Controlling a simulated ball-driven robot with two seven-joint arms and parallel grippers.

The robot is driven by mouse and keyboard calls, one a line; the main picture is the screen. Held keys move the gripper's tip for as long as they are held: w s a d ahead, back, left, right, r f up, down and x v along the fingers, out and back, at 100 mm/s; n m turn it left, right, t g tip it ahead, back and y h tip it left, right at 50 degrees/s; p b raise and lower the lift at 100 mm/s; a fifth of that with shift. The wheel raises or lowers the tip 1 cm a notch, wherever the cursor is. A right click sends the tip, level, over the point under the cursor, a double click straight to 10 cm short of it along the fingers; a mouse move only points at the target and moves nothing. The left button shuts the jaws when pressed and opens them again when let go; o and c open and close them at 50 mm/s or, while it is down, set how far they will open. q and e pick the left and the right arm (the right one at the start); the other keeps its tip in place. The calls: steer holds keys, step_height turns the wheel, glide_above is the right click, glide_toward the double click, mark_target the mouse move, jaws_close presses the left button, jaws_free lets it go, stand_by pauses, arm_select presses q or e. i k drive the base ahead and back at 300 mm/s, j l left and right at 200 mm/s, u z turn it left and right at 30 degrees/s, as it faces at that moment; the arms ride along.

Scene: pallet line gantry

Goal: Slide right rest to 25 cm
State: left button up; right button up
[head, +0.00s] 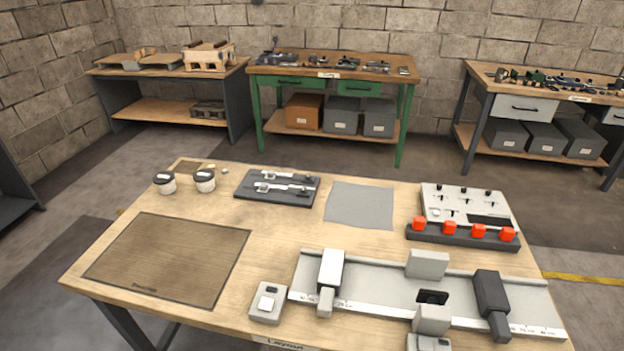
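A pale grey rail fixture (382,300) lies along the front right of the wooden table, with a scale strip on its front edge. The right rest (491,292) is a dark block with a grey foot reaching the scale near its right end. The scale figures beside it are too small to read. The left rest (331,268) has a white top and stands near the fixture's left end. Between the rests are a rear grey block (428,264), a front grey block (431,319) and a small black piece (432,297). Neither gripper is in view.
A grey button box (268,303) sits left of the fixture; another box (428,343) is cut off below. Behind the fixture are red-orange blocks (478,231) and a white panel (466,204). A brown mat (168,259) lies left.

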mark_target(491, 298)
steer(key=z, duration=1.55)
steer(key=i+u, duration=0.2)
steer(key=u, duration=0.15)
